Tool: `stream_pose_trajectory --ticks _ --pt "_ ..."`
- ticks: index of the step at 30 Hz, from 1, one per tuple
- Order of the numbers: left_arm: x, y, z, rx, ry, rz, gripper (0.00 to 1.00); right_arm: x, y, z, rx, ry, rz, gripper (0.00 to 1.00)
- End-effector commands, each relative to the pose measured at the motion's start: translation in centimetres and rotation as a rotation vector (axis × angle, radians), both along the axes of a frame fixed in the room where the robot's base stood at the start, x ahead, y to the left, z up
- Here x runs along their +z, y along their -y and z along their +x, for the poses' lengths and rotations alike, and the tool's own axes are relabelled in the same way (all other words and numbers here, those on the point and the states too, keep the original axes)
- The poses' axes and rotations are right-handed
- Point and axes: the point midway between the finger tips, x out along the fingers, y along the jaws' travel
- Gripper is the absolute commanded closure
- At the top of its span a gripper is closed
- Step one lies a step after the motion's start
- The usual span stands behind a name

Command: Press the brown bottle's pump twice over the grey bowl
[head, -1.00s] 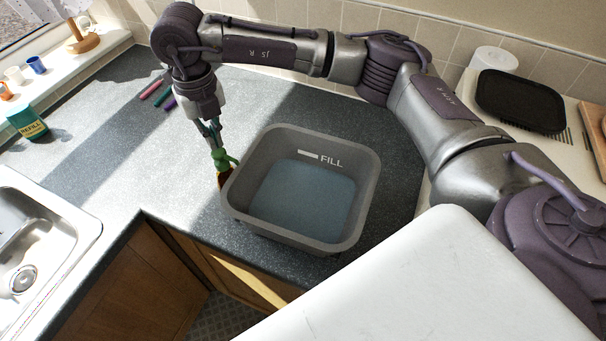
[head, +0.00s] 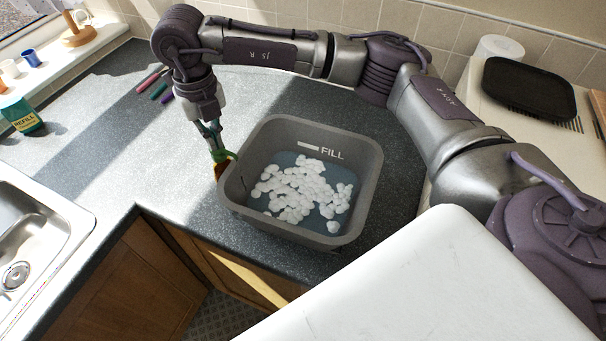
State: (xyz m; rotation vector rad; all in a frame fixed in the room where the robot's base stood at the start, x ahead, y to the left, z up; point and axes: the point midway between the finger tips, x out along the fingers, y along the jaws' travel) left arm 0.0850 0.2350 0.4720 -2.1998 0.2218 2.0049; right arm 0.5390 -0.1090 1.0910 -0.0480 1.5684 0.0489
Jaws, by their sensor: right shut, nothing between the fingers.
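The grey bowl (head: 350,225), a square tub marked FILL, stands on the counter with blue-grey liquid and many white foam blobs (head: 300,190) in it. The brown bottle (head: 219,172) stands at its left side, mostly hidden behind the rim. Its green pump head (head: 221,156) is at the bowl's upper left rim. My right gripper (head: 214,147) is shut with nothing between its fingers, pointing down with its tips at the top of the pump head. Contact is too small to tell for sure. My left gripper is out of view.
A steel sink (head: 30,235) is at lower left. A black tray (head: 528,92) lies at upper right. The counter left of the bowl is clear.

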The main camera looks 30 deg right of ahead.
Motion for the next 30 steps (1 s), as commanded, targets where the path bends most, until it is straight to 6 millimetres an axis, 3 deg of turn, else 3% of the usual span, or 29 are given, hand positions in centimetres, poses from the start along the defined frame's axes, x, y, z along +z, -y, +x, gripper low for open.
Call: stream_pose_trajectory --ticks 8,24,30 --pt "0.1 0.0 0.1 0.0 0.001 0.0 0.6 0.0 0.0 -0.1 0.0 -0.003 -0.001 1.0" --pt "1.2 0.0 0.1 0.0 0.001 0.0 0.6 3.1 0.0 0.0 0.0 -0.001 0.0 1.0" --pt "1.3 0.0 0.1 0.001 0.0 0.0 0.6 3.3 0.0 0.0 0.0 -0.002 -0.001 1.0"
